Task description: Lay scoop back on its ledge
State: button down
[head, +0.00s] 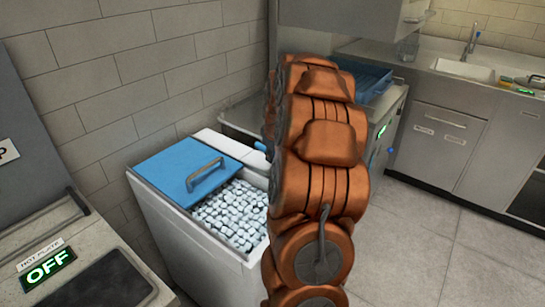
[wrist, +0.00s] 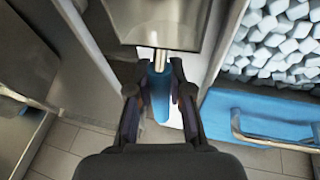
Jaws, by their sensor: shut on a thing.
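My gripper (wrist: 159,92) is shut on the blue handle of the scoop (wrist: 160,82) in the wrist view. The scoop's grey metal bowl (wrist: 160,22) extends past the fingers to the top edge, joined to the handle by a short metal neck. In the head view my copper-coloured arm hides the gripper and most of the scoop. A small blue bit shows at the arm's left edge; I cannot tell if it is the handle. I cannot clearly make out the ledge. A pale surface shows beneath the handle in the wrist view.
The ice bin (head: 190,245) stands open on the left, full of ice cubes (head: 232,213), its blue lid (head: 178,166) pushed back. A hot plate unit (head: 75,285) marked OFF is at front left. A sink counter (head: 440,75) is at back right. The floor (head: 420,240) on the right is clear.

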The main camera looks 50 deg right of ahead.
jog(key=shift+f, duration=0.7)
jog(key=shift+f, duration=0.2)
jog(key=c, duration=1.1)
grip_release()
jog(key=shift+o, duration=0.2)
jog(key=shift+r, duration=0.15)
jog(key=b+v, duration=0.1)
jog(key=v, duration=1.1)
